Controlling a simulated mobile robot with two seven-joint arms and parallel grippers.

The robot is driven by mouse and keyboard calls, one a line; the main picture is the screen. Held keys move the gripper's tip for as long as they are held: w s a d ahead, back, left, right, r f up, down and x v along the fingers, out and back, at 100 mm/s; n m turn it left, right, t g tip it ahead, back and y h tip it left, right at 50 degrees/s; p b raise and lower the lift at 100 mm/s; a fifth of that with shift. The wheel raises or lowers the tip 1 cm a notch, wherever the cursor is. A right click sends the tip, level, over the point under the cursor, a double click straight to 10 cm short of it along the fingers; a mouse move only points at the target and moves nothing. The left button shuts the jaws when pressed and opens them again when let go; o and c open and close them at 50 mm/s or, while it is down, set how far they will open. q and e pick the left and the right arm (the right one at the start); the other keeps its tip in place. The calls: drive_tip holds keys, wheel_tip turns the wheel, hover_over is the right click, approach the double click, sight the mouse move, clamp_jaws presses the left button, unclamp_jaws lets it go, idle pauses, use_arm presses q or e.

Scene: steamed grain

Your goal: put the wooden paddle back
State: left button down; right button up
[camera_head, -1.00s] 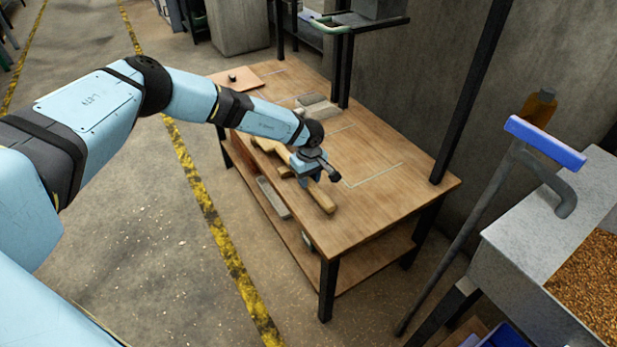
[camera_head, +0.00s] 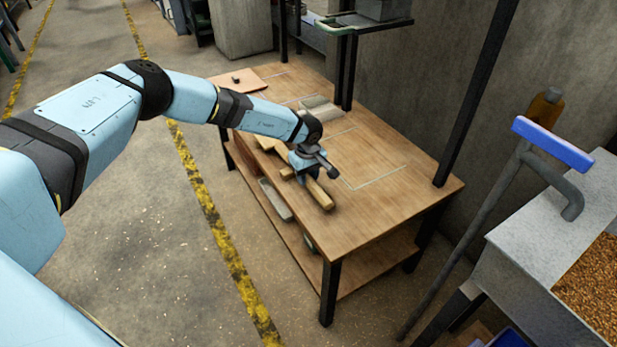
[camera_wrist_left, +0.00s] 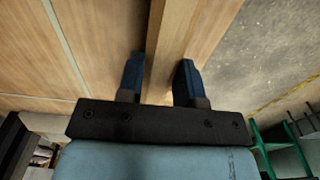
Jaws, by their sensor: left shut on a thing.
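The wooden paddle (camera_head: 320,195) lies along the left edge of the wooden table in the head view, its handle end toward the near corner. My left gripper (camera_head: 304,175) is over the handle and shut on it. In the left wrist view the pale wooden handle (camera_wrist_left: 174,40) runs between the two blue fingers of my left gripper (camera_wrist_left: 159,75). My gripper and wrist hide part of the paddle. I cannot tell whether the paddle is resting on the table or just off it. My right gripper is out of view.
The table (camera_head: 385,205) has pale outlines on its top and a clear right half. A grey block (camera_head: 320,108) and a thin board (camera_head: 238,80) are at its far end. Black posts rise at the back. A metal bin of grain (camera_head: 595,285) and a blue-handled tool (camera_head: 552,144) stand at right.

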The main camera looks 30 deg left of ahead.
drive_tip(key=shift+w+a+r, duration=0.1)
use_arm(q)
drive_tip(key=shift+f, duration=0.15)
drive_tip(key=c, duration=0.7)
unclamp_jaws()
drive_tip(key=shift+r, duration=0.6)
wheel_tip(320, 180, up, 8)
drive_tip(key=shift+d+r+p, duration=0.1)
drive_tip(key=shift+r+p, duration=0.05)
drive_tip(key=shift+p, duration=0.95)
drive_tip(key=shift+s+r+p, duration=0.1)
drive_tip(key=shift+r+p, duration=0.25)
drive_tip(key=shift+r, duration=1.85)
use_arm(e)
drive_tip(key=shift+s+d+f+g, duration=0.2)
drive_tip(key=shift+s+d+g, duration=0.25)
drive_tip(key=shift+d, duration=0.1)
